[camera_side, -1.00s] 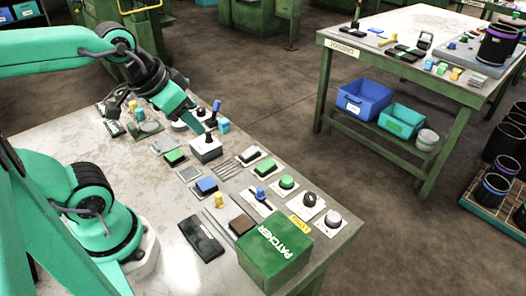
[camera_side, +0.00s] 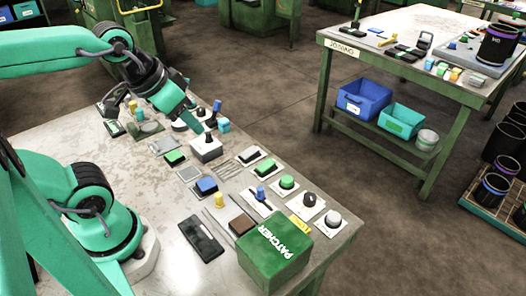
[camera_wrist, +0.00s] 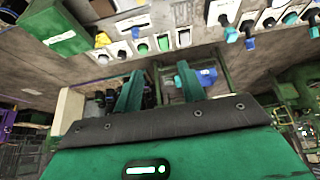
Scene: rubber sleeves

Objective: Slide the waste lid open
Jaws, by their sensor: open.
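No part is clearly marked as the waste lid, so I cannot tell which one it is. A dark brown flat panel (camera_side: 241,224) lies on the bench beside the green PATCHER box (camera_side: 275,251), and a long black flat piece (camera_side: 201,238) lies to its left. The PATCHER box also shows in the wrist view (camera_wrist: 60,38).
The bench (camera_side: 150,185) carries several buttons, levers and a blue-handled slider (camera_side: 261,194) in rows. A second table (camera_side: 440,30) with blue and teal bins (camera_side: 362,98) below stands at the right, across open floor. Bare bench lies near my base.

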